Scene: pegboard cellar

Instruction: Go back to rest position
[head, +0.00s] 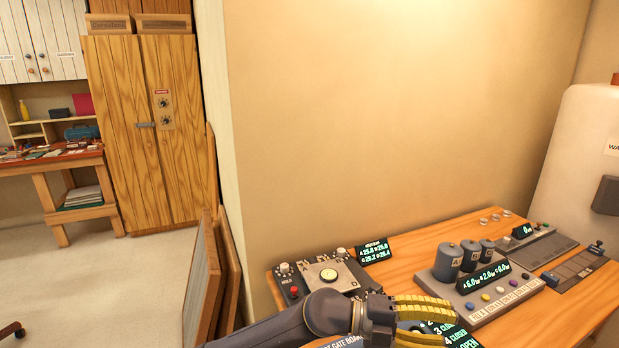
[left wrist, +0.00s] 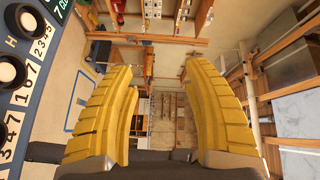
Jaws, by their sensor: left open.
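My left gripper (head: 424,322) comes in from the bottom of the head view, its yellow ribbed fingers pointing right over the front of the wooden table (head: 400,275). In the left wrist view the two yellow fingers (left wrist: 158,115) stand wide apart with nothing between them. A dark panel with a green-lit display (head: 455,335) lies below and beside the fingers, partly hidden by them. Part of a dark panel with numbers and round white knobs (left wrist: 15,85) shows at the left edge of the wrist view. My right gripper is not in view.
A device with a round dial (head: 329,274) stands on the table behind my left arm. Right of it are a console with grey cylinders (head: 480,305), a small display (head: 374,251) and a slider unit (head: 577,270). A wall rises behind the table. Leaning boards (head: 204,285) stand left.

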